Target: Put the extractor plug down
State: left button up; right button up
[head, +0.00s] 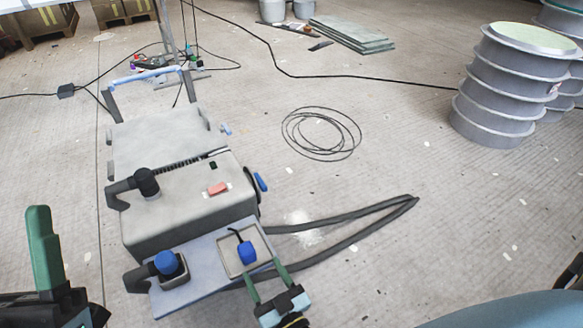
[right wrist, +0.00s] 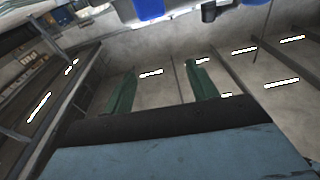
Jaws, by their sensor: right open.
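A blue plug with a short black lead (head: 247,252), which looks like the extractor plug, sits upright in a square beige tray (head: 231,262) on the blue-grey front plate of the grey machine. My right gripper (head: 263,270) is open, its green fingers just in front of the plug with nothing visible between them. In the right wrist view the fingers (right wrist: 162,88) stand apart and empty, and a blue shape, perhaps the plug (right wrist: 150,9), shows at the top edge. My left gripper (head: 43,250) shows one green finger at the lower left; its opening cannot be judged.
The grey machine (head: 185,220) carries a second blue-topped fitting (head: 167,262) left of the tray. A dark hose (head: 345,215) loops out to the right. A thin cable coil (head: 321,134) lies on the floor. Ribbed grey cylinders (head: 497,95) stand at right. Middle floor is largely clear.

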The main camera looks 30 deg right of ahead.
notch_tip(320, 180, up, 23)
jog(key=w+d+t+y, duration=0.1)
jog(key=d+t+y, duration=0.2)
jog(key=t, duration=0.1)
jog(key=s+r+n+t+y, duration=0.1)
jog(key=s+r, duration=0.2)
jog(key=r, duration=0.5)
jog(key=s+d+r+n+t+y, duration=0.1)
jog(key=s+r+t+y, duration=0.1)
jog(key=r, duration=0.6)
jog(key=shift+s+d+r+n, duration=0.3)
jog(key=shift+s, duration=0.5)
